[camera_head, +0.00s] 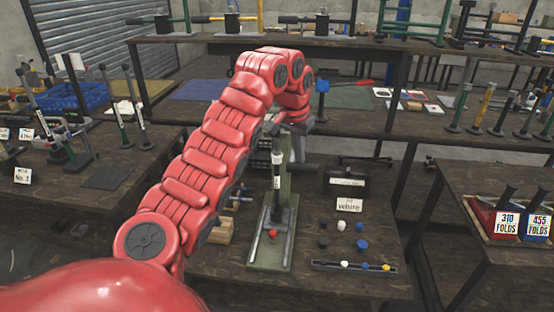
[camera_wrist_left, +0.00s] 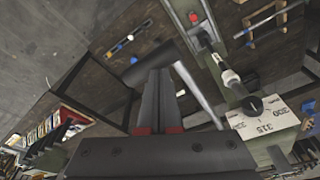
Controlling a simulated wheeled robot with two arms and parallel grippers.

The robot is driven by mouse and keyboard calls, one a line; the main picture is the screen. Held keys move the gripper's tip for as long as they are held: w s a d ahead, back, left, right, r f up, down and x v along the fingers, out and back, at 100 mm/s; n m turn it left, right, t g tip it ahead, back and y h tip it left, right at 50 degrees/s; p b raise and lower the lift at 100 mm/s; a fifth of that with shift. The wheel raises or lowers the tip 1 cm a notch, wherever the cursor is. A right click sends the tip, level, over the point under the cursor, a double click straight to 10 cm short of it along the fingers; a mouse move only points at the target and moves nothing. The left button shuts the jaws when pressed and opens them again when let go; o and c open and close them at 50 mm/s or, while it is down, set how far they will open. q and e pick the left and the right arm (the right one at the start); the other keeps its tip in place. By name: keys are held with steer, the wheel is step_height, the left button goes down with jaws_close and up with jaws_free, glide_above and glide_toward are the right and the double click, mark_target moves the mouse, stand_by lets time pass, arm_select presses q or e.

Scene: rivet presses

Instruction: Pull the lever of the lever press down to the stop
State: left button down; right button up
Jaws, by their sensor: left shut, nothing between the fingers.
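The lever press (camera_head: 272,232) stands on the low middle table, with a green base and upright column. Its black lever grip (camera_head: 347,183) sticks out to the right of the column. In the left wrist view, the black grip (camera_wrist_left: 150,60) sits at the end of a silver lever rod (camera_wrist_left: 200,95). My left gripper (camera_wrist_left: 158,72) is shut and empty, its fingertips at the grip; I cannot tell whether they touch. In the head view my red arm's wrist hides most of the gripper and part of the press. My right gripper is not in view.
A label card (camera_head: 349,205) and several small caps lie right of the press, with a narrow tray (camera_head: 352,266) in front. Red and blue boxes (camera_head: 508,222) stand on the right table. Other presses (camera_head: 68,150) stand on the left table.

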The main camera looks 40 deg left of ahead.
mark_target(298, 167)
arm_select(q)
steer(key=shift+f, duration=0.15)
steer(key=shift+s+b+x, duration=0.15)
steer(key=shift+b+x, duration=0.65)
steer(key=shift+s+b+x, duration=0.2)
steer(key=shift+b+x, duration=0.55)
steer(key=shift+f, duration=0.1)
steer(key=shift+w+f+b, duration=0.1)
steer(key=shift+f+b, duration=0.5)
steer(key=shift+a+b+x, duration=0.2)
steer(key=shift+b+x, duration=0.5)
steer(key=shift+x, duration=0.2)
steer(key=shift+f, duration=0.1)
steer(key=shift+b+x, duration=0.7)
steer(key=shift+x, duration=0.15)
steer(key=shift+a+f, duration=0.1)
